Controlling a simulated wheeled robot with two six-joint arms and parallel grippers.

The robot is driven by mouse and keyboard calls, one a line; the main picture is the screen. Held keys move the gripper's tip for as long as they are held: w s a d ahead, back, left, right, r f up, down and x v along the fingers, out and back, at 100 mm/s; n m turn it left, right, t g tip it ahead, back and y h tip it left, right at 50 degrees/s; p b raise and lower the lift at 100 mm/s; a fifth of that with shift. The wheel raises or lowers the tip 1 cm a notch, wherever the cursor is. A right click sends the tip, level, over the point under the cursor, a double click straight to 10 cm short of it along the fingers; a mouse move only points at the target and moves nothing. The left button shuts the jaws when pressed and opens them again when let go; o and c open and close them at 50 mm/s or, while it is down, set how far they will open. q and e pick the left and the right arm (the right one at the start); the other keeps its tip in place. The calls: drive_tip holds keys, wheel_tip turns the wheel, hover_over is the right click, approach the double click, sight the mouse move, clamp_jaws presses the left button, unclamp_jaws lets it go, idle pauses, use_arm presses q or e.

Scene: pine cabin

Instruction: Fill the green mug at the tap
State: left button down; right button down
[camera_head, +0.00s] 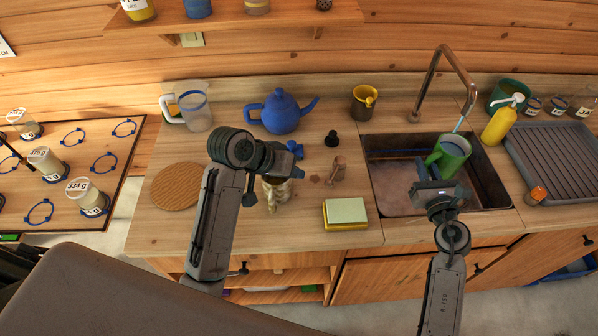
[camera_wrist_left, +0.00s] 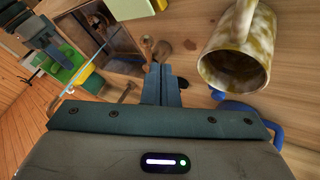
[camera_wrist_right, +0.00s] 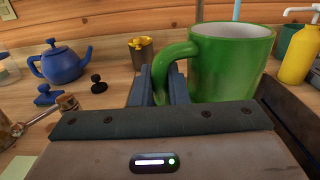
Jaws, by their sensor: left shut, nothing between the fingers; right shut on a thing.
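The green mug (camera_head: 453,153) is held over the sink (camera_head: 395,190), roughly upright. My right gripper (camera_wrist_right: 160,85) is shut on its handle; the mug also shows large in the right wrist view (camera_wrist_right: 235,60). The tap (camera_head: 443,58) arches above the sink. A light blue stream (camera_head: 461,122) runs from the spout down to the mug. The inside of the mug looks bluish in the head view, but I cannot tell the level. My left gripper (camera_wrist_left: 162,85) is shut and empty above the counter, beside a mottled mug (camera_wrist_left: 237,55).
A blue teapot (camera_head: 281,112), a yellow-brown cup (camera_head: 364,101) and a black stopper (camera_head: 331,139) stand on the counter. A yellow-green sponge block (camera_head: 345,212) lies left of the sink. A yellow soap bottle (camera_head: 498,126) and grey drying rack (camera_head: 560,150) are to the right.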

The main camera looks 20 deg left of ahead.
sight(335, 172)
use_arm(q)
drive_tip(key=x, duration=0.8)
drive_tip(key=shift+w+f, duration=0.1)
drive_tip(key=shift+f, duration=0.1)
use_arm(e)
drive_tip(key=shift+r, duration=0.1)
use_arm(q)
drive_tip(key=shift+d, duration=0.1)
drive_tip(key=shift+s+d, duration=0.35)
drive_tip(key=shift+d, duration=0.45)
drive_tip(key=shift+s+d, duration=0.15)
drive_tip(key=shift+d, duration=0.45)
use_arm(e)
drive_tip(key=shift+d, duration=0.15)
use_arm(q)
drive_tip(key=shift+a, duration=0.15)
